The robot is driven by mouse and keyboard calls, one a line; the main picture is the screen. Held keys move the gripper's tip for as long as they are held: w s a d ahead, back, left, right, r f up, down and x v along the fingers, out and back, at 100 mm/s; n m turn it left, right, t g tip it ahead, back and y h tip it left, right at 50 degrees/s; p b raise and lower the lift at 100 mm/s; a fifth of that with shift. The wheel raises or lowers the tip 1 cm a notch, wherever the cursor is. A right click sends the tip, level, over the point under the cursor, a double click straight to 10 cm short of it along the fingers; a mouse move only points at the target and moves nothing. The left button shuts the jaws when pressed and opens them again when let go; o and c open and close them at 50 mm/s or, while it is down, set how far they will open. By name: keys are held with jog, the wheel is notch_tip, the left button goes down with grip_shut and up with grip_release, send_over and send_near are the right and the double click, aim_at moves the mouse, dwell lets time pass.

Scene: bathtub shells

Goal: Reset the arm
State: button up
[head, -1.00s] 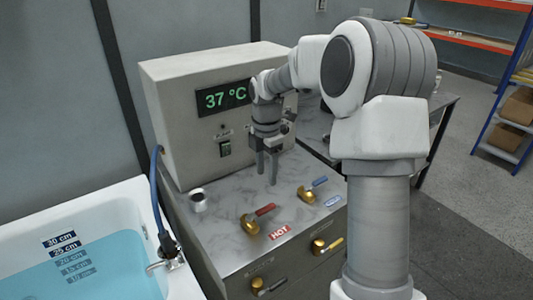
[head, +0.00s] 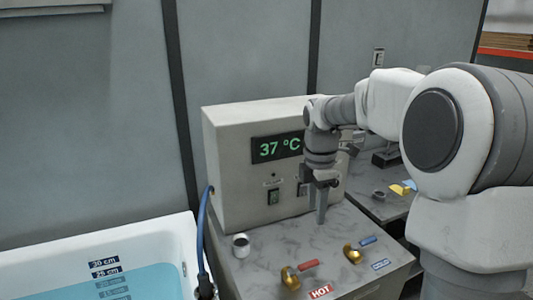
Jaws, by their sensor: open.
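My gripper (head: 318,212) points down above the grey marble counter (head: 265,262), in front of the control box. Its jaws are open, with nothing between them. My arm reaches in from the right side of the head view, bent at the elbow. The red-handled valve (head: 291,276) stands on the counter in front of my gripper. The blue-handled valve (head: 354,253) is to its right.
The control box (head: 235,165) shows 37 °C and stands close behind my gripper. A small metal cup (head: 241,246) sits on the counter at left. The bathtub (head: 60,262) with blue water lies at left. A second table (head: 385,208) with small items is behind my arm.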

jog(key=s+a+r+m+t, duration=0.1)
jog(key=s+r+m+t, duration=0.1)
jog(key=s+m, duration=0.7)
jog(key=s+a+r+m+t, duration=0.2)
jog(key=s+m, duration=0.8)
jog(key=s, duration=0.6)
jog(key=shift+m+t, duration=0.3)
jog(key=shift+t, duration=0.3)
jog(key=shift+r, duration=0.1)
